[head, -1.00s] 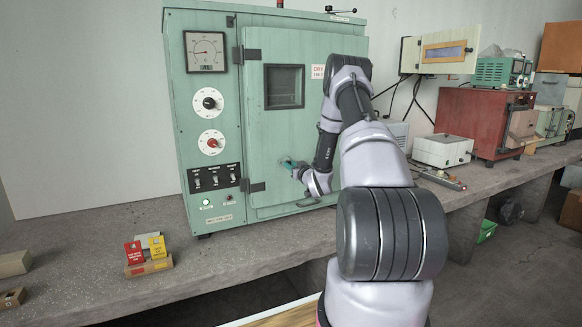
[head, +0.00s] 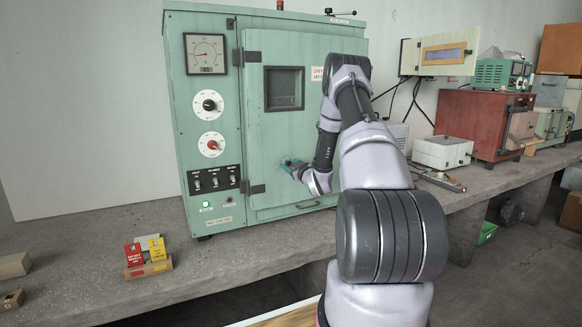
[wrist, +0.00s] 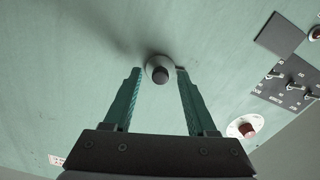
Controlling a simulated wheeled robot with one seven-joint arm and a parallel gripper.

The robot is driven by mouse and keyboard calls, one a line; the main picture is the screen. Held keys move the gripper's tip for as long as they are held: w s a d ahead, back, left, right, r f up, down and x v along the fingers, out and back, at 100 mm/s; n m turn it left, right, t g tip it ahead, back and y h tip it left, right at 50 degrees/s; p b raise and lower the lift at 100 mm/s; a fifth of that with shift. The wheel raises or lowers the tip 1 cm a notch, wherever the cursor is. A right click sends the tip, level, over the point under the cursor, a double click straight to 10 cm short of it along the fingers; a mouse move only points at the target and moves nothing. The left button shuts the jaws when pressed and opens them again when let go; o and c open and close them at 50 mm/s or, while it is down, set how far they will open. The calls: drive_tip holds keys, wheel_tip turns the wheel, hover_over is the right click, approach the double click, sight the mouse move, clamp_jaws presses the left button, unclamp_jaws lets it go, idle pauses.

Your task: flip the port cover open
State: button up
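A small round grey fitting with a dark round centre (wrist: 159,72) sits on the green door (head: 270,130) of the cabinet; it looks like the port cover. In the wrist view, my gripper (wrist: 160,70) is open, with one teal finger on each side of the fitting near the fingertips. A small gap shows on the left; on the right the fingertip is very close, and I cannot tell if it touches. In the head view, my gripper (head: 287,163) is at the lower part of the door, and the fitting is hidden there.
A switch panel (head: 214,180) and dials (head: 211,145) are left of the door, beside a hinge (head: 253,188). Small red and yellow boxes (head: 148,262) lie on the concrete bench (head: 220,265). A white box (head: 442,152) and red cabinet (head: 478,118) stand to the right.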

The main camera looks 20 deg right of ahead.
drive_tip(key=shift+s, duration=0.1)
drive_tip(key=s, duration=1)
drive_tip(key=shift+s+d, duration=0.15)
drive_tip(key=shift+s, duration=0.15)
